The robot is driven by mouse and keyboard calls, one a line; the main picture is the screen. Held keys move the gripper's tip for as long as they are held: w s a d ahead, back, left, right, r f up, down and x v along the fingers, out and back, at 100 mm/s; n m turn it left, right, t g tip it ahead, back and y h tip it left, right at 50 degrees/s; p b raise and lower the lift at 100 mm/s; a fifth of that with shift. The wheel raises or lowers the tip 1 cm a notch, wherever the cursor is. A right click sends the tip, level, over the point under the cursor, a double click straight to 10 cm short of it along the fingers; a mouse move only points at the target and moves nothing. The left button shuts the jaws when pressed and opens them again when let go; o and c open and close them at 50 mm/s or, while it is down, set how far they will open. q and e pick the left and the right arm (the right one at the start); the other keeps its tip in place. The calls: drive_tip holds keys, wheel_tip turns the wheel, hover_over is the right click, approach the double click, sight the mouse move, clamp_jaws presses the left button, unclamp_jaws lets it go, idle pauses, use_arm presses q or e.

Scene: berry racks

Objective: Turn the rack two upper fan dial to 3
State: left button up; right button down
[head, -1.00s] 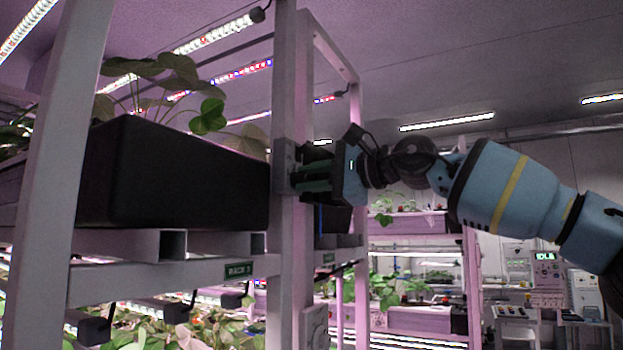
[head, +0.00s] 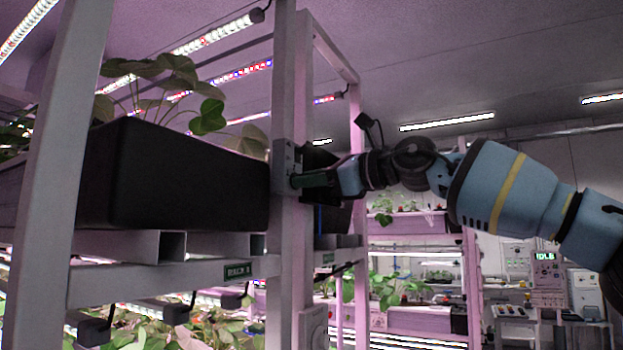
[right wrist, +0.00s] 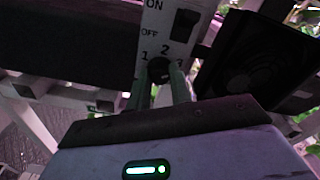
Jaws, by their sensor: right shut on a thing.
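The fan dial (right wrist: 159,68) is a dark round knob on a pale control plate (right wrist: 157,33) in the right wrist view. The numbers 1 and 2 show around it; the mark on its right is partly covered by a finger. My right gripper (right wrist: 161,80) is shut on the dial, one green finger on each side. Where the dial points cannot be told. In the head view the plate (head: 284,165) is on the rack's front post, and my right gripper (head: 297,181) reaches it from the right. The dial is hidden there. My left gripper is not in view.
A rocker switch (right wrist: 185,25) with ON and OFF marks sits above the dial. A black fan box (right wrist: 262,62) is close on the right. A black planter (head: 180,180) is left of the post (head: 288,240). A rack label (head: 238,271) is on the lower beam.

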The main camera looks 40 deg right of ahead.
drive_tip(key=shift+m, duration=0.6)
drive_tip(key=c, duration=1.3)
unclamp_jaws()
drive_tip(key=shift+o, duration=0.2)
drive_tip(key=shift+s+d, duration=0.1)
drive_tip(key=shift+s, duration=0.05)
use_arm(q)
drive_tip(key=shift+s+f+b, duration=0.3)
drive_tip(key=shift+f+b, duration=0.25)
use_arm(e)
drive_tip(key=v, duration=0.7)
drive_tip(key=shift+s, duration=0.25)
